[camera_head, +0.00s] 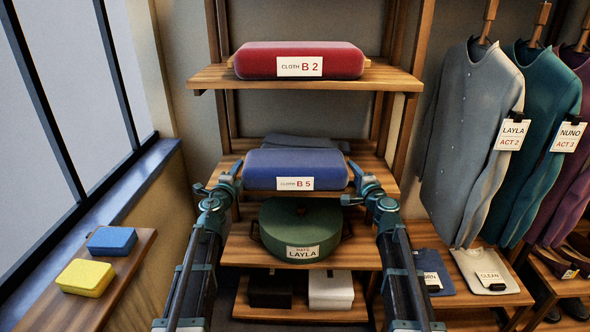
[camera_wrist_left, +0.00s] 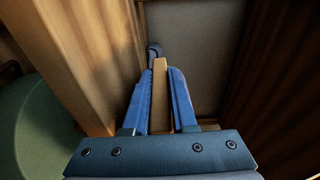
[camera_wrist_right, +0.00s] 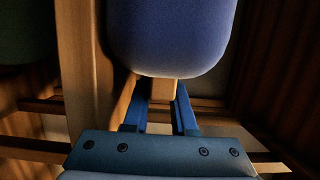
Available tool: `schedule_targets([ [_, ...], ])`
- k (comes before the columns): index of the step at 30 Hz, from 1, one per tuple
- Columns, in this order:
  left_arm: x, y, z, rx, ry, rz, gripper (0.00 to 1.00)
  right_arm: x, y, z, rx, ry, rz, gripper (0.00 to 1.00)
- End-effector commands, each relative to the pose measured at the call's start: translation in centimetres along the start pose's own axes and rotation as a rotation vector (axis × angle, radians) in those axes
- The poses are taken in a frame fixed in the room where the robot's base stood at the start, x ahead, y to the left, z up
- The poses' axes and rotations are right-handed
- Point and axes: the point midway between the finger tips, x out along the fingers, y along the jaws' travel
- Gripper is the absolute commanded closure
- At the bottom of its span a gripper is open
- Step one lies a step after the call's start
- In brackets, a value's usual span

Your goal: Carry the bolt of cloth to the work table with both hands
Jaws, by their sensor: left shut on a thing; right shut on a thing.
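A blue bolt of cloth (camera_head: 295,165) labelled CLOTH B 5 is level at the middle shelf (camera_head: 228,165), between my two grippers. In the left wrist view, my left gripper (camera_head: 234,172) is shut on a wooden end of its core (camera_wrist_left: 160,92). In the right wrist view, my right gripper (camera_head: 355,172) is shut on the other wooden end (camera_wrist_right: 163,90), just beside the blue cloth. I cannot tell whether the bolt touches the shelf. No table is clearly recognisable as the work table.
A red bolt labelled B 2 (camera_head: 300,60) lies on the shelf above. A green round box labelled LAYLA (camera_head: 300,225) stands below. Hanging costumes (camera_head: 475,130) are at the right. A wooden surface (camera_head: 90,310) at the left holds a yellow block (camera_head: 85,277) and a blue block (camera_head: 112,240).

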Motion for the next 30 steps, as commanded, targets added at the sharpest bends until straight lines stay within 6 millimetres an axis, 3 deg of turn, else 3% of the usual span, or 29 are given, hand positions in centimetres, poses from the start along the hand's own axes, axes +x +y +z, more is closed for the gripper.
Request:
schedule_targets([
  [20, -0.1, -0.1, 0.1, -0.002, -0.001, 0.000, 1.00, -0.1, -0.1, 0.0, -0.004, 0.000, 0.001, 1.00],
  [30, 0.0, -1.8, 0.1, -0.003, -0.002, 0.000, 1.00, -0.1, -1.8, 0.0, -0.003, 0.000, 0.001, 1.00],
])
